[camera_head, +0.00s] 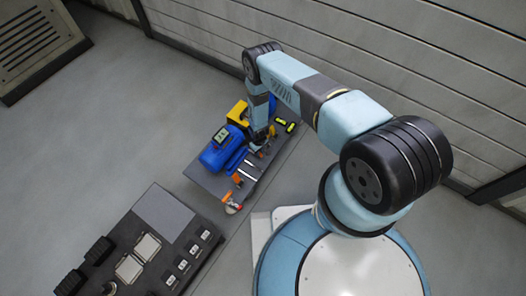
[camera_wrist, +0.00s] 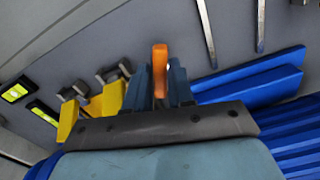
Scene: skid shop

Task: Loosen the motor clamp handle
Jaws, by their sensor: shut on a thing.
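The motor clamp handle is a small upright orange bar (camera_wrist: 160,62) in the wrist view, standing between my two blue-grey fingers. My gripper (camera_wrist: 160,82) is shut on it, with its upper end showing above the fingertips. In the head view my gripper (camera_head: 259,138) reaches down onto the skid beside a blue motor (camera_head: 213,157). The ribbed blue motor body also shows at the lower right of the wrist view (camera_wrist: 298,130). My fingers and wrist hide the handle's base.
The grey skid (camera_head: 207,181) carries a yellow part (camera_head: 238,112), a green-yellow level (camera_head: 288,126), metal bars (camera_head: 246,170) and a small red-and-orange item (camera_head: 232,208). A dark panel with pads and switches (camera_head: 165,212) stands at lower left.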

